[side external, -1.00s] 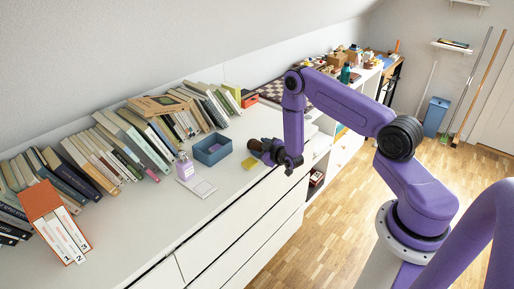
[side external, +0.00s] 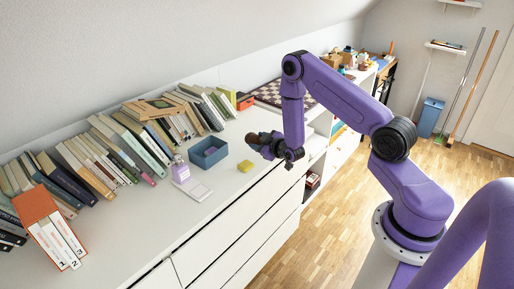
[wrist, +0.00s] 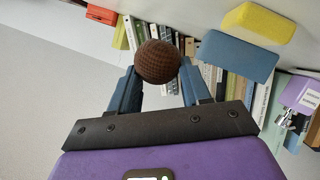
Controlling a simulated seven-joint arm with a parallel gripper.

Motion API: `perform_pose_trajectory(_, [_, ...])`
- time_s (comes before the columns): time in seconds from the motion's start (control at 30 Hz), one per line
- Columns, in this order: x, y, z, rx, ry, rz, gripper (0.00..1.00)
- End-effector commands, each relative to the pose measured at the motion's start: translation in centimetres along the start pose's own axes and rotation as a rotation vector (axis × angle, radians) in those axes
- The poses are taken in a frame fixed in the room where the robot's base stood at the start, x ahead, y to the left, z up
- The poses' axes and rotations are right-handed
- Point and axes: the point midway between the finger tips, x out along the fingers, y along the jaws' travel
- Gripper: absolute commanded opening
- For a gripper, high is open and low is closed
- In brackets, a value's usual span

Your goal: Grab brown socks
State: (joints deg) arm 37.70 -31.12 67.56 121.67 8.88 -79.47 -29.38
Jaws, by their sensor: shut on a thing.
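The brown socks (wrist: 157,62) are a round, knitted brown bundle. In the wrist view they sit between the two blue-grey fingers of my gripper (wrist: 160,88), which is shut on them. In the side view my gripper (side external: 268,146) is above the white dresser top near its front edge, with the dark brown socks (side external: 252,138) at its tips. The exact gap between the socks and the dresser top is hard to tell.
Rows of books (side external: 120,150) line the wall. A chessboard (side external: 283,93) lies behind the arm. The dresser's front edge is close.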

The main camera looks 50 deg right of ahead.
Motion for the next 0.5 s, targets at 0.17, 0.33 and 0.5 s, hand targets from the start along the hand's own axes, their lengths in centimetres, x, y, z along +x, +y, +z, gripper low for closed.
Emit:
perform_pose_trajectory(0.17, [-3.7,1.1,-2.0,0.001,0.002,0.000,0.18])
perform_pose_trajectory(0.33, [-7.1,1.3,-2.5,-0.001,-0.001,-0.002,0.18])
perform_pose_trajectory(0.5, [-9.7,1.5,-2.7,-0.001,0.002,-0.001,0.18])
